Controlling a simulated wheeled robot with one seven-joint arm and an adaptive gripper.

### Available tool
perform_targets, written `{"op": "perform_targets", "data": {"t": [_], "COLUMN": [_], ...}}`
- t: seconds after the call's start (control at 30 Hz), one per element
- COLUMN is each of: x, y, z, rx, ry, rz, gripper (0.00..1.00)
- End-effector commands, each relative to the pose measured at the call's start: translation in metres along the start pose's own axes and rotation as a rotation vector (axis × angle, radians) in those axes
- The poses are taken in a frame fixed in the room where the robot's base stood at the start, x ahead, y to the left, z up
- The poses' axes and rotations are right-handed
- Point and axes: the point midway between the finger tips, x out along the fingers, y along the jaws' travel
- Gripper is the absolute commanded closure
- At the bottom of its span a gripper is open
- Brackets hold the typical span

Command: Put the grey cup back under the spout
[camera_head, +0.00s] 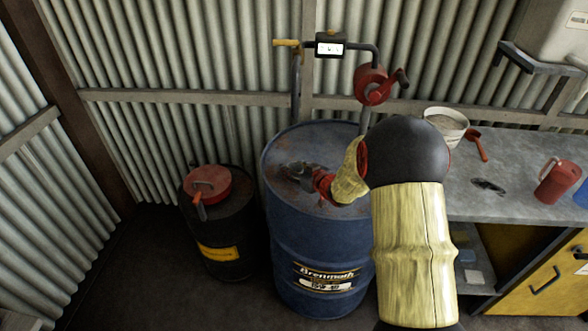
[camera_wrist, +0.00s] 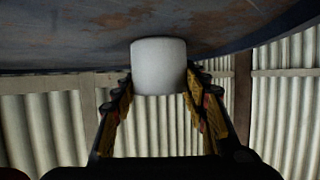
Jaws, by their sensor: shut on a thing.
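The grey cup (camera_wrist: 158,66) is pale and smooth in the wrist view, between the two fingers of my gripper (camera_wrist: 160,90), which is shut on it. In the head view my gripper (camera_head: 298,172) is over the rusty top of the blue drum (camera_head: 315,235), left of centre; the cup cannot be made out there. I cannot tell whether the cup touches the drum top. A red crank pump (camera_head: 372,85) stands at the drum's back right. A pipe runs from it through a black meter (camera_head: 331,44) to a brass-coloured end (camera_head: 285,43), and a grey tube bends down behind the drum.
A dark drum (camera_head: 225,235) with a red can (camera_head: 207,184) on top stands at the left. At the right, a grey workbench (camera_head: 520,205) holds a white bucket (camera_head: 446,125) and a red jug (camera_head: 558,180). A corrugated wall is close behind the drums.

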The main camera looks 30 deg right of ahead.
Motion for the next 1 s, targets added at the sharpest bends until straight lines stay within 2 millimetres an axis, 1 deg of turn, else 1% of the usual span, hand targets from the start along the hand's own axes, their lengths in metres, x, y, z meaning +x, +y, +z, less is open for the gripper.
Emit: {"op": "perform_targets", "data": {"t": [0.07,0.33,0.6,0.7,0.77,0.87,1.0], "x": [0.001,0.000,0.000,-0.001,-0.006,-0.021,-0.050], "y": [0.000,0.000,0.000,0.000,0.000,0.001,0.001], "z": [0.002,0.001,0.001,-0.003,-0.003,-0.004,-0.005], "rx": [0.000,0.000,0.000,0.000,0.001,0.001,0.000], "ry": [-0.001,-0.001,0.000,0.000,-0.001,0.000,0.000], "rz": [0.000,0.000,0.000,0.000,0.001,0.001,0.002], "gripper": [0.54,0.39,0.38,0.38,0.38,0.38,0.38]}}
